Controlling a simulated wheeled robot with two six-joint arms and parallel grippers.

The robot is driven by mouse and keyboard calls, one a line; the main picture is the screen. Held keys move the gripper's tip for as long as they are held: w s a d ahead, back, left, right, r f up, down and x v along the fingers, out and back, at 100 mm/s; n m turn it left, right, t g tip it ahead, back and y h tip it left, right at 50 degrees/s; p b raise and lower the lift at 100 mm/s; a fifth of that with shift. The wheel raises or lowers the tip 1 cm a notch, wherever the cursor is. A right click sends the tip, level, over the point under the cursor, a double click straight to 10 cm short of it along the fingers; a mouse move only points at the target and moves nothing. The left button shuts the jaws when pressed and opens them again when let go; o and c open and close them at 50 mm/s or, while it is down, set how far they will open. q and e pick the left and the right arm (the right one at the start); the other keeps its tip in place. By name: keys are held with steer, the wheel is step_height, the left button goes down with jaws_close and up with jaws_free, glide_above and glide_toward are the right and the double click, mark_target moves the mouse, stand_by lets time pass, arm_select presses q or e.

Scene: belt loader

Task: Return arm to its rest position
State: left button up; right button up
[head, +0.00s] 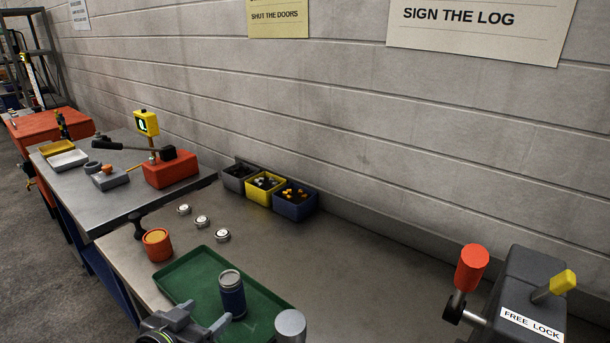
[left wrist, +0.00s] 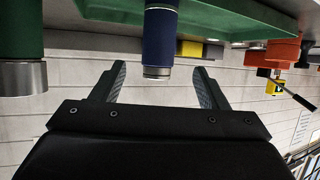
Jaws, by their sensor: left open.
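My left gripper (head: 203,318) is at the bottom of the head view, low beside the green tray (head: 190,271). Its jaws are open and empty. In the left wrist view, which looks upside down, the two fingers (left wrist: 160,82) stand apart. A dark blue can (head: 232,300) with a silver top stands upright on the tray, just past the fingertips. The can (left wrist: 160,45) shows between the fingers in the wrist view, with no visible contact. My right gripper is in neither view.
A silver-topped cylinder (head: 290,324) stands at the tray's near right corner. An orange cup (head: 157,245) and several small round metal parts (head: 202,221) lie beyond the tray. Small bins (head: 294,207) line the wall. A FREE LOCK box (head: 520,290) with levers is at right.

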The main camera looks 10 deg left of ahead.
arm_select(q)
steer(key=s+a+f+n+g+y, duration=0.15)
steer(key=s+f+g, duration=0.35)
steer(key=s+f, duration=0.5)
steer(key=s+a+f+n+g+y, duration=0.1)
steer(key=s+a+f+g+y, duration=0.3)
steer(key=s, duration=1)
step_height(320, 180, down, 26)
steer(key=a+g+h, duration=0.1)
steer(key=g+h, duration=0.1)
steer(key=s+d+f, duration=0.1)
steer(key=s+f, duration=1.3)
steer(key=f, duration=0.1)
steer(key=shift+s+d+f+g, duration=0.15)
steer(key=shift+f+g, duration=0.15)
steer(key=shift+g, duration=0.1)
